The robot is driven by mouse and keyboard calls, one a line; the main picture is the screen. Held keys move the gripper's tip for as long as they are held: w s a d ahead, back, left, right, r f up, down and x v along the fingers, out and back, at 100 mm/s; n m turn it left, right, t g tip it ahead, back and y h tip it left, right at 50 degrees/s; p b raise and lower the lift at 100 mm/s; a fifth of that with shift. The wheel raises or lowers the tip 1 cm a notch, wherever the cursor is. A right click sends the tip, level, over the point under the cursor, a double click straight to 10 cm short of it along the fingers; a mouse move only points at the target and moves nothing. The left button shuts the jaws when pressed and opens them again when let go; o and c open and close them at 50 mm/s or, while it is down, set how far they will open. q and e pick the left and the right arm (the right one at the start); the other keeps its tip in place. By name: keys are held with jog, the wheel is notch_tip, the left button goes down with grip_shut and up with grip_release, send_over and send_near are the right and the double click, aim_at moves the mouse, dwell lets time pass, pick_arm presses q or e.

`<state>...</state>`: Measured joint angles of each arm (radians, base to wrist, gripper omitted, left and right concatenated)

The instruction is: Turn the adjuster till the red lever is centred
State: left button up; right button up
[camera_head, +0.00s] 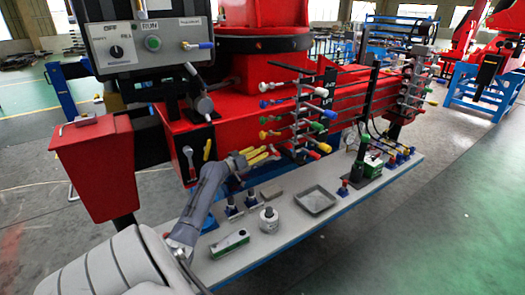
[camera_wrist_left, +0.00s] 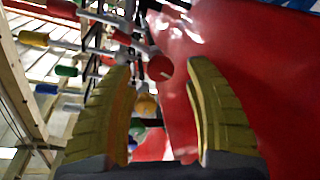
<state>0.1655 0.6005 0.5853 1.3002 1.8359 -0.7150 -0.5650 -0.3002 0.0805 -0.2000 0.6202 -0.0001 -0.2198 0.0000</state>
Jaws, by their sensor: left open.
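My left gripper (camera_head: 262,156) has yellow fingers and stands open beside the red crane body, just left of a rack of coloured-knob levers (camera_head: 300,112). In the left wrist view its two fingers (camera_wrist_left: 165,105) are apart with nothing held. A round red knob (camera_wrist_left: 160,68) on a metal rod shows just beyond the fingertips, and a yellow knob (camera_wrist_left: 146,105) shows farther off between them. I cannot tell which part is the adjuster. My right gripper is not in view.
A grey control box (camera_head: 150,42) with a dial hangs at the upper left above a red bin (camera_head: 95,165). The grey bench (camera_head: 270,240) below my arm carries a round white can (camera_head: 269,220), a square tray (camera_head: 316,200) and a green-white box (camera_head: 229,243). Green floor lies open at right.

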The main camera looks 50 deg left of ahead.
pick_arm(q)
jog(key=shift+w+a, duration=0.1)
jog(key=shift+w, duration=1.5)
